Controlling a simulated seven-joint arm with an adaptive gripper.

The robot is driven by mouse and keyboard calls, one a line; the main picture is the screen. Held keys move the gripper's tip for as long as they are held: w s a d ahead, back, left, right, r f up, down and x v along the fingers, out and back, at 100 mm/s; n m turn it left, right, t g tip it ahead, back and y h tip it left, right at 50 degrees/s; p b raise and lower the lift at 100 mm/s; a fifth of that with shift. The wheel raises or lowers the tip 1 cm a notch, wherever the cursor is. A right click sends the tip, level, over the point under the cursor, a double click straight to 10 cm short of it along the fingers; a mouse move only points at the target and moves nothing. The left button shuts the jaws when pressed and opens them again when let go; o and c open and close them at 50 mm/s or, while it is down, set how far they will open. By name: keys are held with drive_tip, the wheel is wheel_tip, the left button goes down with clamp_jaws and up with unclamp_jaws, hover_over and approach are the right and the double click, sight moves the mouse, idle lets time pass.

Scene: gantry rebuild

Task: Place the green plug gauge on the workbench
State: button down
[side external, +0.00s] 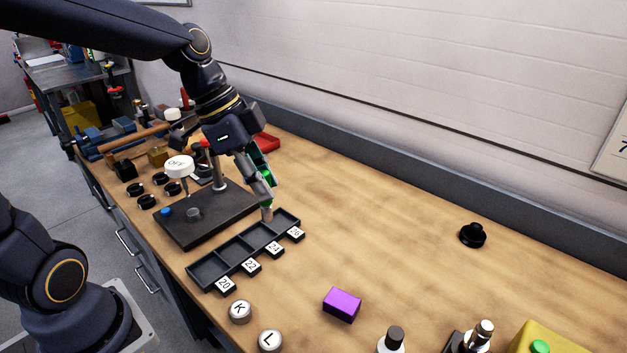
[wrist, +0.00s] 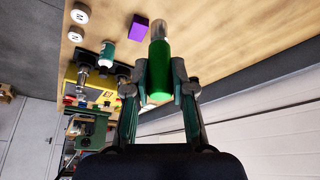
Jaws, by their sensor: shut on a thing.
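The green plug gauge (wrist: 160,75) is held between the two fingers of my gripper (wrist: 161,90), its metal end pointing away from the wrist. In the side external view my gripper (side external: 264,190) is over the back end of a dark compartment tray (side external: 208,272). The gauge's pale metal end (side external: 267,214) points down there; I cannot tell whether it touches anything. The workbench (side external: 390,225) is a wooden top beneath it all.
A dark plate with a post (side external: 205,222) stands left of the tray. A purple block (side external: 342,304), round lettered pieces (side external: 240,311) and a yellow block (side external: 548,338) are at the front. A black knob (side external: 472,234) lies right. The middle-right bench is clear.

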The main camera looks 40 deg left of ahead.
drive_tip(key=f, duration=0.2)
drive_tip(key=w+f, duration=0.1)
drive_tip(key=shift+f, duration=0.4)
drive_tip(key=shift+w+d+f, duration=0.4)
drive_tip(key=shift+w+f, duration=1.7)
drive_tip(key=shift+w, duration=0.05)
drive_tip(key=shift+w+d+f, duration=0.4)
drive_tip(key=shift+w+f, duration=1.65)
drive_tip(key=shift+w, duration=0.05)
drive_tip(key=shift+w+d+f, duration=0.4)
drive_tip(key=shift+w+f, duration=1.7)
drive_tip(key=shift+w, duration=0.05)
drive_tip(key=shift+f, duration=0.2)
drive_tip(key=c, duration=1)
unclamp_jaws()
